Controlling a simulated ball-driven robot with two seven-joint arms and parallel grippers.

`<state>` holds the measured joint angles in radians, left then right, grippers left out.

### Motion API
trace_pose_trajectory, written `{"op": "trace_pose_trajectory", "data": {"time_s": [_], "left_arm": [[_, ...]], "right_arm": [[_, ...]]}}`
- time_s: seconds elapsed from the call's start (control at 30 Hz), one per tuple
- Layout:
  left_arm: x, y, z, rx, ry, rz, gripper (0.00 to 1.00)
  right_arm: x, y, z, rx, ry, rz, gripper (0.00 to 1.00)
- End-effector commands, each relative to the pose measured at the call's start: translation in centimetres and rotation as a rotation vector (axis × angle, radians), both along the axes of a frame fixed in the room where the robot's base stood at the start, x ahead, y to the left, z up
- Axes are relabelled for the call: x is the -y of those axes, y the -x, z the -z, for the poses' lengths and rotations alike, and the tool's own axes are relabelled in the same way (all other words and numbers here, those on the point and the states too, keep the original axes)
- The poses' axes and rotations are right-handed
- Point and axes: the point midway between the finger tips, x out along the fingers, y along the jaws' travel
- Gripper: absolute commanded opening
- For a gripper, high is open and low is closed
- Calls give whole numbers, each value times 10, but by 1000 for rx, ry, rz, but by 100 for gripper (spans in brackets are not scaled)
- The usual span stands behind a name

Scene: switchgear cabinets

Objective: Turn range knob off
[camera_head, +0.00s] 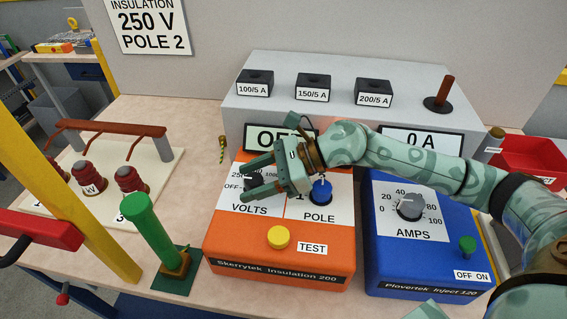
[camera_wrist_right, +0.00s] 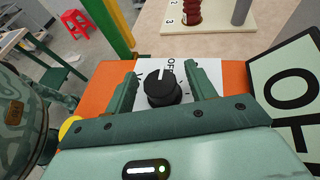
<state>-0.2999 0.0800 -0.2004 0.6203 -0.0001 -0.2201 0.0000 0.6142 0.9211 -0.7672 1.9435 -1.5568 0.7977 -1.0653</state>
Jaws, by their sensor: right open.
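The black range knob (camera_head: 255,183) is on the VOLTS panel of the orange insulation tester (camera_head: 222,240), partly covered by my right gripper (camera_head: 247,179). My right gripper is open, one finger on each side of the knob. In the right wrist view the knob (camera_wrist_right: 162,90) stands between the two fingertips (camera_wrist_right: 160,80), with small gaps on both sides. Its white pointer mark is toward the top of that view, close to the printed OFF label (camera_wrist_right: 170,64). The tester's display (camera_head: 262,137) shows "OF", the rest hidden by my gripper. My left gripper is not in view.
The blue POLE knob (camera_head: 321,191) and yellow TEST button (camera_head: 278,237) are close to my right gripper. A blue AMPS unit (camera_head: 390,262) stands to the right under my arm. A green post (camera_head: 150,232) and red insulators (camera_head: 130,180) stand to the left.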

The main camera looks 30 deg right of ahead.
Motion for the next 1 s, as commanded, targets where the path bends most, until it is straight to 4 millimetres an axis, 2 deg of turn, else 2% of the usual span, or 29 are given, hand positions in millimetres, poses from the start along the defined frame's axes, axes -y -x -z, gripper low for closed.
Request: {"op": "trace_pose_trajectory", "data": {"time_s": [0.17, 0.5, 0.7, 0.8, 1.0], "left_arm": [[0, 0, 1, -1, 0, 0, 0], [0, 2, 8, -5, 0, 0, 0], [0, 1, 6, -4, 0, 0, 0], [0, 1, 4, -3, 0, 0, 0], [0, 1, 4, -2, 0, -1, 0]], "right_arm": [[15, 4, -5, -1, 3, 3, 55], [94, 30, -37, -4, 7, 3, 55], [130, 43, -55, -7, 5, 2, 55], [138, 45, -59, -4, 4, 1, 55], [143, 47, -62, -2, 0, -1, 55]]}}
